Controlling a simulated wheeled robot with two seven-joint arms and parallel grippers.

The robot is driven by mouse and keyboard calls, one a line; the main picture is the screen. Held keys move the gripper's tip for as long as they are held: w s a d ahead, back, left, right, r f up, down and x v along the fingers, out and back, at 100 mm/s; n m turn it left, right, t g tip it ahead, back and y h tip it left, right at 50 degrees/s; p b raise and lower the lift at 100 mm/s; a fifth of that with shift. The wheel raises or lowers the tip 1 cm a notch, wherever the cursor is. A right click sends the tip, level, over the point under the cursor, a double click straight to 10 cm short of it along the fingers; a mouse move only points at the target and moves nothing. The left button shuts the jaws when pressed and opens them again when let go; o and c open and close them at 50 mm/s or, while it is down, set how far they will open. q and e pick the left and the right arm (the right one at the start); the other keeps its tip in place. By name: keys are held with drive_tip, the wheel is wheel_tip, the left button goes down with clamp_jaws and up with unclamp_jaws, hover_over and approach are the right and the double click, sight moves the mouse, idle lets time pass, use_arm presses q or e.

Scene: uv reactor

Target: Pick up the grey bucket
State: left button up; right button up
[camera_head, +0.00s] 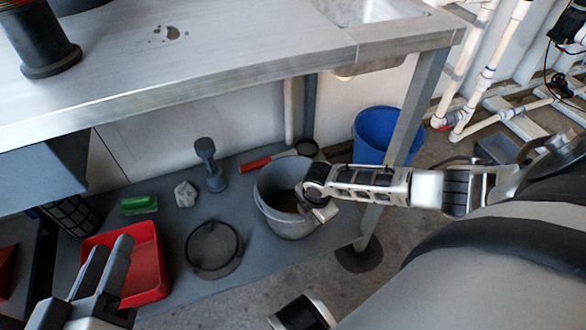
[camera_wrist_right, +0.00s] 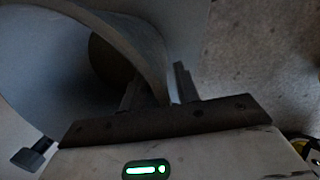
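The grey bucket (camera_head: 285,222) stands upright on the grey lower shelf under the bench. Its open mouth faces up, and its wall and rim fill much of the right wrist view (camera_wrist_right: 145,35). My right gripper (camera_head: 312,200) is at the bucket's right rim. In the right wrist view its two fingers (camera_wrist_right: 158,90) are apart, with the bucket's wall between them and a gap on the inner side. My left gripper (camera_head: 118,243) is at the lower left, over the edge of the red tray, with its fingers apart and nothing seen between them.
The shelf (camera_head: 185,290) also holds a red tray (camera_head: 148,265), a black ring-shaped item (camera_head: 213,250), a green brush (camera_head: 139,204), a white lump (camera_head: 185,194) and a grey fitting (camera_head: 211,165). A blue bucket (camera_head: 374,137) stands behind the table leg (camera_head: 411,110). The bench top (camera_head: 230,65) overhangs.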

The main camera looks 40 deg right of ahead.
drive_tip(key=shift+r, duration=0.1)
clamp_jaws()
drive_tip(key=shift+w, duration=0.15)
idle(1.1)
